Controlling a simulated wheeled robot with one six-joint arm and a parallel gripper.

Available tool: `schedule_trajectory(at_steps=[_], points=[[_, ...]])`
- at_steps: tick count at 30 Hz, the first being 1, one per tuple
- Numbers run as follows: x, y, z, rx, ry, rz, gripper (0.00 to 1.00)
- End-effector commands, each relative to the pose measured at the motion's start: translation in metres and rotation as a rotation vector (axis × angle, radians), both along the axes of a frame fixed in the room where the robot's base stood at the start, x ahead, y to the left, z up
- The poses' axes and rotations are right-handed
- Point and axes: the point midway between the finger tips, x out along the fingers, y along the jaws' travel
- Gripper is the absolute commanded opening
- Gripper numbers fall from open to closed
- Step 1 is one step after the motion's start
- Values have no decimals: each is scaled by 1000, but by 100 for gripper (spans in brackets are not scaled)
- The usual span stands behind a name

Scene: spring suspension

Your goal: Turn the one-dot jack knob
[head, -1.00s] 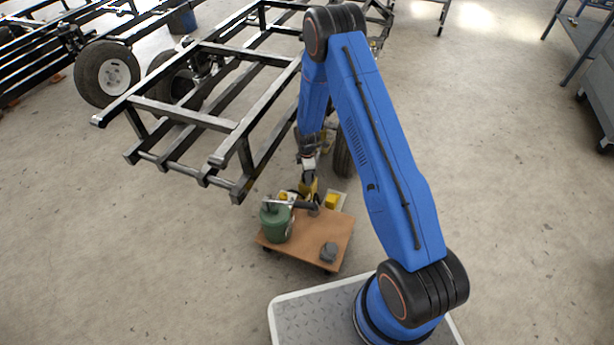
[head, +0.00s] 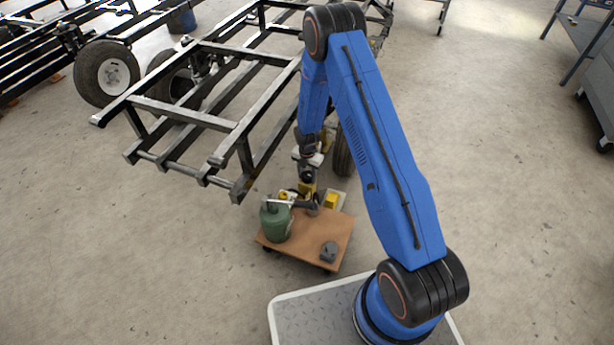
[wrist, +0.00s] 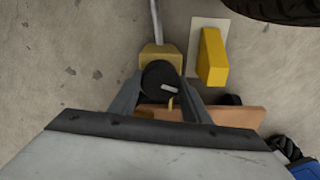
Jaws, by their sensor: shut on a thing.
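In the wrist view a dark round knob (wrist: 158,76) with a short pale mark on its face sits at the end of a yellow jack body (wrist: 160,55). I cannot make out a dot on the knob. A thin grey rod runs from the jack away from me. My gripper (wrist: 160,92) has its two dark fingers on either side of the knob and is shut on it. In the head view my gripper (head: 308,188) points down at the yellow jack, just beyond the brown trolley. The knob is too small and hidden to make out there.
The low brown trolley (head: 305,242) carries a green canister (head: 275,224) and a small grey thing (head: 329,250). A yellow block (wrist: 212,55) on a pale plate lies right of the jack. A black frame (head: 185,120) stands at left, and a tyre (head: 343,157) is close behind my wrist.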

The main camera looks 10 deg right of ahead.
Motion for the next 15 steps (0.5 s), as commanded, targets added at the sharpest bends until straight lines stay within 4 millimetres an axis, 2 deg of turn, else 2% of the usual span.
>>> schedule_trajectory(at_steps=[6, 15], points=[[0, -1, 0, 0, 0, 128, 21], [-1, -1, 0, 0, 0, 214, 21]])
